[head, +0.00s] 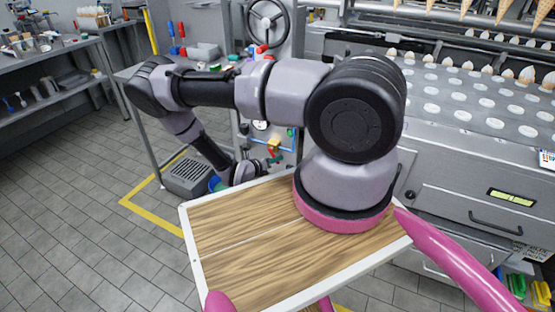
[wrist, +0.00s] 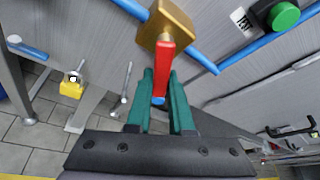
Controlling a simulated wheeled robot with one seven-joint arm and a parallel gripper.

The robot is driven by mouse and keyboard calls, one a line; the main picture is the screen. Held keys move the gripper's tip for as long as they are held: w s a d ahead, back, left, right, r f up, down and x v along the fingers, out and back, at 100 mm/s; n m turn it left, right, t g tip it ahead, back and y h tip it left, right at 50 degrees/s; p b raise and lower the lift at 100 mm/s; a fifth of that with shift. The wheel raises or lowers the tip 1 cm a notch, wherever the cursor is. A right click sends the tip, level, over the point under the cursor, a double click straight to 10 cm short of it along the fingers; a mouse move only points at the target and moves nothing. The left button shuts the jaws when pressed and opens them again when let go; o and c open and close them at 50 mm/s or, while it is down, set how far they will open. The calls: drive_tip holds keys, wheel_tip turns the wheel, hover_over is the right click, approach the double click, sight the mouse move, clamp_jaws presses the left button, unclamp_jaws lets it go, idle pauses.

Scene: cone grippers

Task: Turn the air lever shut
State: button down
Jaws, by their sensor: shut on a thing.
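The air lever (wrist: 166,58) is a red handle on a brass-coloured valve body (wrist: 168,22), which sits on a blue air pipe (wrist: 203,58). In the wrist view the lever points down the picture, across the slanting line of the pipe. My gripper (wrist: 161,84) has two green fingers, one on each side of the lever, and is shut on its lower part. In the head view the valve (head: 273,146) is small, beside the end of my arm; the fingers and lever are too small there to make out clearly.
A green button (wrist: 285,15) is on the panel at the upper right. A yellow fitting (wrist: 72,88) and metal rods stand at the left. In the head view, a handwheel (head: 267,22) is above the valve and the cone machine (head: 455,190) stands at the right.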

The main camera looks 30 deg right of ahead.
drive_tip(key=shift+w+a+f+m+t+y, duration=0.15)
drive_tip(key=shift+w+a+m+t+y, duration=0.15)
drive_tip(key=shift+m, duration=0.45)
drive_tip(key=shift+w+a+f+m+t+y, duration=0.1)
drive_tip(key=shift+w+a+m+t+y, duration=0.25)
drive_tip(key=shift+m, duration=0.35)
drive_tip(key=shift+w+a+f+m+t+y, duration=0.15)
drive_tip(key=shift+w+m+t+y, duration=0.25)
drive_tip(key=shift+m, duration=0.35)
drive_tip(key=c, duration=0.8)
unclamp_jaws()
drive_tip(key=shift+s, duration=0.1)
drive_tip(key=shift+a+r, duration=0.1)
drive_tip(key=v, duration=1)
drive_tip(key=shift+s+a, duration=0.2)
drive_tip(key=shift+s, duration=0.05)
